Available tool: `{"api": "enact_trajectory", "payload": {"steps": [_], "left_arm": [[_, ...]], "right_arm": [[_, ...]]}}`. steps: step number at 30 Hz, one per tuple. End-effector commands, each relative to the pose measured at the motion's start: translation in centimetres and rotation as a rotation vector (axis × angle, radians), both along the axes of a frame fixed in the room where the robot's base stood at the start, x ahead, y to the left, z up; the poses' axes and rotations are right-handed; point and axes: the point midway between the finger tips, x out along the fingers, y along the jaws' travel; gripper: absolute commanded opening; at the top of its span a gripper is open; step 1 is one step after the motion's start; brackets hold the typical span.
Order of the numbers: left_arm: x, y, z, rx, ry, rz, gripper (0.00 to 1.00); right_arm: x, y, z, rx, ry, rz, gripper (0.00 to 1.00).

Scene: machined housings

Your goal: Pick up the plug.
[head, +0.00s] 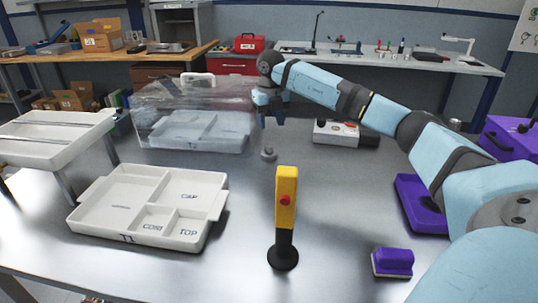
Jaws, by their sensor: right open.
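A small grey metal piece, which looks like the plug (268,154), stands on the grey metal table near its middle. My right gripper (271,122) is above it, pointing down, with its jaws open. A small gap shows between the fingertips and the grey piece. Nothing shows between the fingers. My left gripper is not in view.
A white compartment tray (75,224) stands at front left, with a clear box (150,128) behind it. A yellow post with a red button (286,190) stands in front of the plug. A purple block (393,262) lies at right, and a white and dark device (340,132) stands behind.

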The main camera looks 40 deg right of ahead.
Motion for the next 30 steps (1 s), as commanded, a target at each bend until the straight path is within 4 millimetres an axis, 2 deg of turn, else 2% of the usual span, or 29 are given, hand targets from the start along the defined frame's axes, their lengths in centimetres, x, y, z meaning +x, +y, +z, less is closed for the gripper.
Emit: {"api": "enact_trajectory", "payload": {"steps": [1, 3, 11, 21, 28, 29, 30], "left_arm": [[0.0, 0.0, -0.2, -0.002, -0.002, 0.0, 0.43], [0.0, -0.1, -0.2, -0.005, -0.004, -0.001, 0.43], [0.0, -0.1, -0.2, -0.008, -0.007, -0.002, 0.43], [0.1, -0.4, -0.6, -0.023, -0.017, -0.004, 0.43], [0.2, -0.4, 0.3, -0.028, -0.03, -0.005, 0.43], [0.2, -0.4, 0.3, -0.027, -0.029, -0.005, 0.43], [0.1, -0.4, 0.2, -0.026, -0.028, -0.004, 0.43]], "right_arm": [[-0.1, 0.0, -1.2, 0.0, 0.003, 0.0, 0.52], [0.0, 0.0, -2.1, 0.0, 0.001, 0.0, 0.52], [0.0, 0.1, -3.6, 0.0, 0.0, 0.0, 0.52], [-0.1, 0.6, -8.1, -0.001, 0.001, -0.001, 0.52], [0.0, 0.6, -8.2, 0.0, -0.001, 0.0, 0.52], [0.0, 0.6, -8.2, 0.0, -0.001, 0.0, 0.48], [0.0, 0.6, -8.2, 0.0, -0.001, 0.0, 0.39]]}}
